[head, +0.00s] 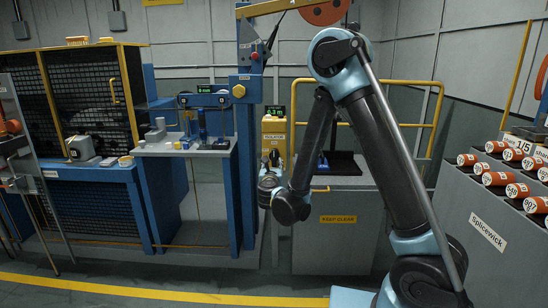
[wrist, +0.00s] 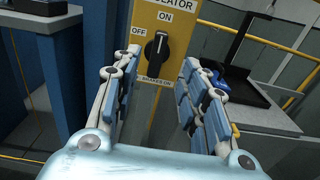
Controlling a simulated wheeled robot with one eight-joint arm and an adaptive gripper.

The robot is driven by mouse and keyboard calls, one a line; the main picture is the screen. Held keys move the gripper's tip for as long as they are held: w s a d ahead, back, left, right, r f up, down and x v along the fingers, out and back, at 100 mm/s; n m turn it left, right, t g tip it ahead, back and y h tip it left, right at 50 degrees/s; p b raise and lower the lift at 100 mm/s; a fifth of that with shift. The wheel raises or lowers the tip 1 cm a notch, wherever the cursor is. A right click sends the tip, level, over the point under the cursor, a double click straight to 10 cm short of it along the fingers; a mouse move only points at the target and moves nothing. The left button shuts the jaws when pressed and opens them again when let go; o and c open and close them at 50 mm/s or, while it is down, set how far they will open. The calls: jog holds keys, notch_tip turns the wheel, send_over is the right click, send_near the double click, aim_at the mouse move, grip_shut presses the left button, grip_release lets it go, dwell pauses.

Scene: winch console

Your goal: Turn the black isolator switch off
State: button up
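The black isolator switch (wrist: 156,50) is a rotary knob on a yellow panel (wrist: 178,45). The panel is marked ON above the knob and OFF to its left. The knob stands nearly upright, its pale mark at the top toward ON. My gripper (wrist: 158,82) is open and empty, with one finger on each side of the view and the knob between and beyond them. It looks apart from the knob.
A blue post (head: 243,150) rises just left of the panel. A grey cabinet (head: 338,235) marked KEEP CLEAR and a yellow rail (head: 410,83) are at its right. Orange cylinders (head: 497,179) lie on a rack at far right. A small workbench (head: 180,147) stands left.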

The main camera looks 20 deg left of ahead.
aim_at(274, 154)
jog(key=x, duration=1.3)
jog(key=shift+s, duration=0.1)
grip_shut()
jog(key=shift+a, duration=0.2)
jog(key=shift+d, duration=0.1)
